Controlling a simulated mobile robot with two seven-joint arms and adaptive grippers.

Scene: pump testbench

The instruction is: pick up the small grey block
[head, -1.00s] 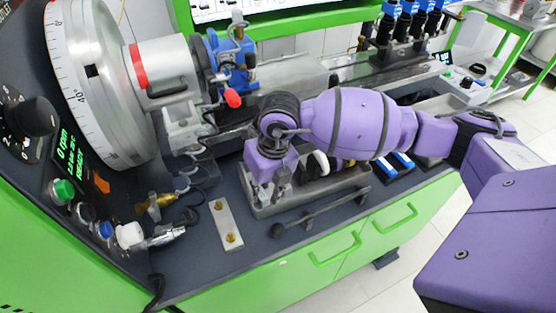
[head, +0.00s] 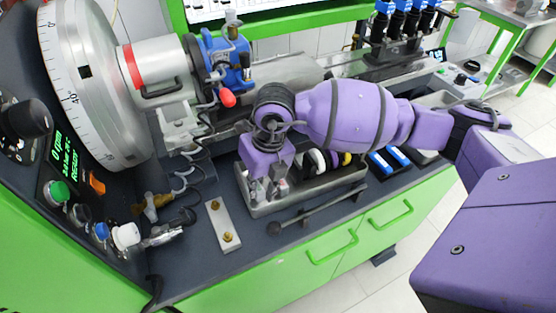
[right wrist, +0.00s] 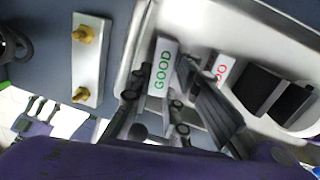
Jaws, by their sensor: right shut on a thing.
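My right gripper (head: 266,188) points down into the left end of a grey metal tray (head: 318,197) on the bench. In the right wrist view, its dark fingers (right wrist: 157,90) are on either side of a small grey block (right wrist: 163,66) with green "GOOD" lettering on its face, and they are shut on it. The block is at the tray's end wall; I cannot tell whether it touches the tray floor. A second light block with red lettering (right wrist: 222,70) lies beside it, partly hidden by a finger. My left gripper is not in view.
A light plate with two brass studs (head: 223,226) lies left of the tray. A dark rod (head: 310,214) lies in front of it. Blue-and-white boxes (head: 388,160) stand further right. A blue pump (head: 228,62) is behind.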

